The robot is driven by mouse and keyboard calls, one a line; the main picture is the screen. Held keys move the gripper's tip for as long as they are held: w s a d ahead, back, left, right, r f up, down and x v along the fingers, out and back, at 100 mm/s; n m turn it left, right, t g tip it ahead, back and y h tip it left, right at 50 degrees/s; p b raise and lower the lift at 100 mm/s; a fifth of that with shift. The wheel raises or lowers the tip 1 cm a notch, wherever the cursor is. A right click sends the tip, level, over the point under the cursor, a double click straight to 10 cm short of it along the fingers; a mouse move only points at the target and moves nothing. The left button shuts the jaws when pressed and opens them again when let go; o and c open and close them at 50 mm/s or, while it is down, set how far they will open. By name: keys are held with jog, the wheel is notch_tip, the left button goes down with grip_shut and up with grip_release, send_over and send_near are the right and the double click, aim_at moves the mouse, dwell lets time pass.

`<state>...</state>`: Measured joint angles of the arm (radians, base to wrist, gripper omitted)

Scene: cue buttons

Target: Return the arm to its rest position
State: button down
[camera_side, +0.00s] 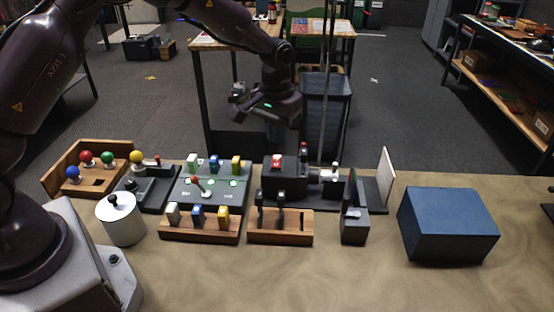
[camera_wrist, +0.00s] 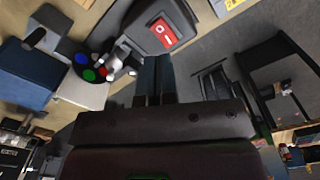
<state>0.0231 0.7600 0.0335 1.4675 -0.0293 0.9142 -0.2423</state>
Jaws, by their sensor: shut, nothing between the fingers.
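My gripper (camera_side: 274,138) hangs over the back edge of the table, above and behind the dark box with a red switch (camera_side: 277,162). Its fingers point down and are shut with nothing between them; their tips are hard to make out in the side view. In the wrist view the two fingers (camera_wrist: 154,76) lie side by side, and the box with the red switch (camera_wrist: 163,32) is just beyond them. The gripper appears clear of everything on the table.
The table (camera_side: 340,270) holds a wooden tray with coloured knobs (camera_side: 80,150), a white cylinder (camera_side: 121,222), a grey panel (camera_side: 210,190), wooden racks (camera_side: 280,238), an upright white plate (camera_side: 385,175) and a blue box (camera_side: 447,225).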

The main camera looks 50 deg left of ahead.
jog(key=shift+r, duration=0.3)
jog(key=shift+s+f, duration=0.25)
jog(key=s+r+m+t, duration=0.1)
jog(key=s+r+t, duration=0.1)
jog(key=s+r, duration=0.7)
jog(key=s+r+m+t, duration=0.2)
jog(key=s+r, duration=0.8)
jog(key=s, duration=0.9)
jog(key=shift+r+t, duration=0.2)
jog(key=shift+t, duration=0.6)
